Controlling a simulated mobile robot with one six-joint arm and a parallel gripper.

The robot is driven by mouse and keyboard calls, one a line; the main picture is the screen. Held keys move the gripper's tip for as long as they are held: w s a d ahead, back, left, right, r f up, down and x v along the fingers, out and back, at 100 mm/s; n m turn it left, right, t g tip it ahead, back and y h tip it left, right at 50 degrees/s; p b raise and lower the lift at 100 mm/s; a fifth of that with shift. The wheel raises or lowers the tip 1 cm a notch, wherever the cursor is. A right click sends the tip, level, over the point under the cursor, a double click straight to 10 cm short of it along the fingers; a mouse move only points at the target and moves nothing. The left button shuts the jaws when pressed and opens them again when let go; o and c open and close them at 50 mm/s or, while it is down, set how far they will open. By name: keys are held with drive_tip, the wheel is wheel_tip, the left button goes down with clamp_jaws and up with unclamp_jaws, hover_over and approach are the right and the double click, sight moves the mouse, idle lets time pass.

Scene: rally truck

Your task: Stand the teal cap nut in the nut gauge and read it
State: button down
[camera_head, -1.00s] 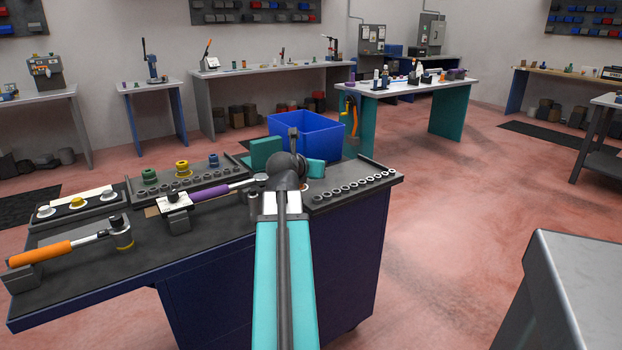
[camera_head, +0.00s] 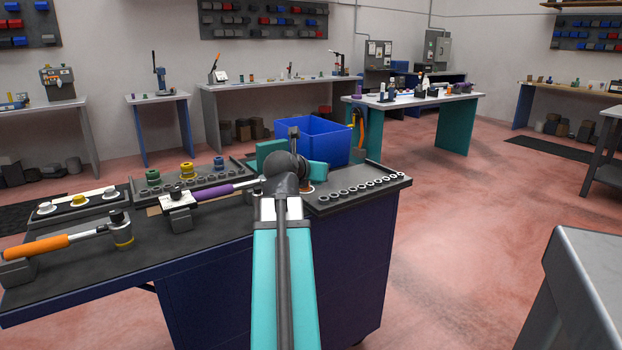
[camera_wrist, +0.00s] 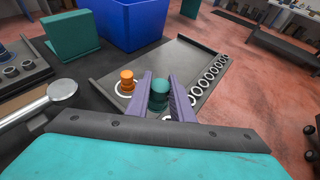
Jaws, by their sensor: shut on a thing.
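In the wrist view, my gripper (camera_wrist: 160,84) has its two purple fingers shut on the teal cap nut (camera_wrist: 159,94), which sits between them over the grey tray. I cannot tell whether the nut touches the tray; its lower part is partly hidden. An orange cap nut (camera_wrist: 127,77) stands on a white ring just left of the fingers. In the head view my arm's wrist hides the gripper and the teal nut. I cannot tell for sure which fixture is the nut gauge.
The grey tray (camera_head: 345,205) carries a row of rings at its right side. Behind it are a blue bin (camera_head: 325,140) and a teal block (camera_wrist: 72,36). To the left lie a purple-handled wrench (camera_head: 215,192) and an orange-handled wrench (camera_head: 35,245).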

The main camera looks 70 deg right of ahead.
idle(0.5)
drive_tip(key=shift+r, duration=0.15)
wheel_tip(320, 180, up, 16)
drive_tip(key=p, duration=1.5)
drive_tip(key=shift+f+p, duration=0.25)
drive_tip(key=shift+p, duration=0.1)
drive_tip(key=shift+a, duration=0.1)
